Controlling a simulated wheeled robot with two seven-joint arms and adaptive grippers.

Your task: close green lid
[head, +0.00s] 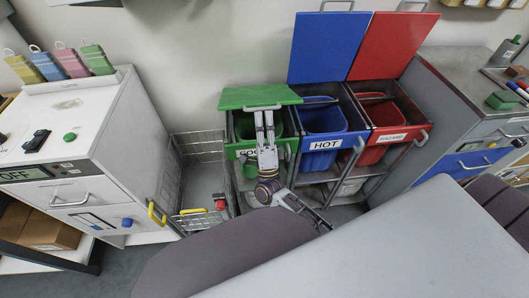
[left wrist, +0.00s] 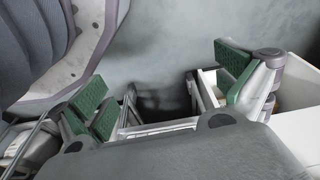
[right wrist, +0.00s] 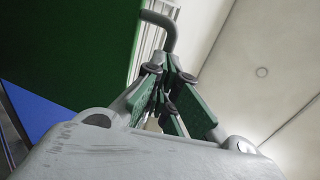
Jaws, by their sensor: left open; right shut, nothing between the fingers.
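The green lid (head: 235,97) is tilted partway down over the green bin (head: 246,127), whose opening still shows below it. Its grey handle sits at the front edge and shows in the right wrist view (right wrist: 172,30), with the lid's green face (right wrist: 75,40) at left. My right gripper (head: 264,113) is shut and empty at the lid's front edge, close to the handle; whether it touches is unclear. Its fingers (right wrist: 170,80) show together in the right wrist view. My left gripper (left wrist: 165,85) is open and empty in its wrist view, and is not seen in the head view.
Blue lid (head: 325,45) and red lid (head: 393,45) stand raised behind the HOT bin (head: 322,120) and HAZARD bin (head: 382,112). A white cabinet (head: 120,120) stands left, a grey one (head: 440,95) right.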

